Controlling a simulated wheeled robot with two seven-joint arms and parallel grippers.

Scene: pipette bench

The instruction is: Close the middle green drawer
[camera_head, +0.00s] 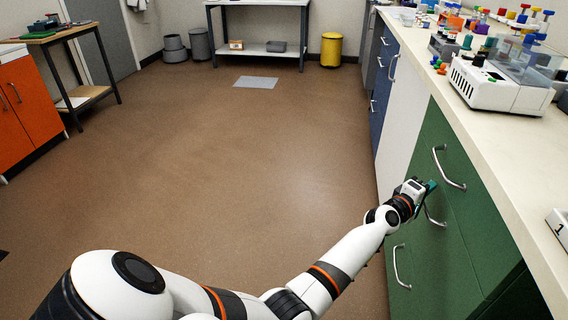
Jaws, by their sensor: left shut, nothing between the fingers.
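The green drawer unit (468,215) stands at the right under the bench top, with three silver handles at different heights. The middle green drawer has the middle handle (434,217), partly hidden behind my left gripper. Its front looks close to flush with the unit, but I cannot tell whether a small gap remains. My left gripper (431,187) is shut and empty, its teal fingertips at the green fronts just above the middle handle. I cannot tell whether they touch. My right gripper is out of view.
The bench top (500,130) carries a white device (499,84) and coloured small items. A white cabinet front (403,100) and blue drawers lie beyond the green unit. Orange cabinets (27,100) stand far left. The brown floor (220,150) between is clear.

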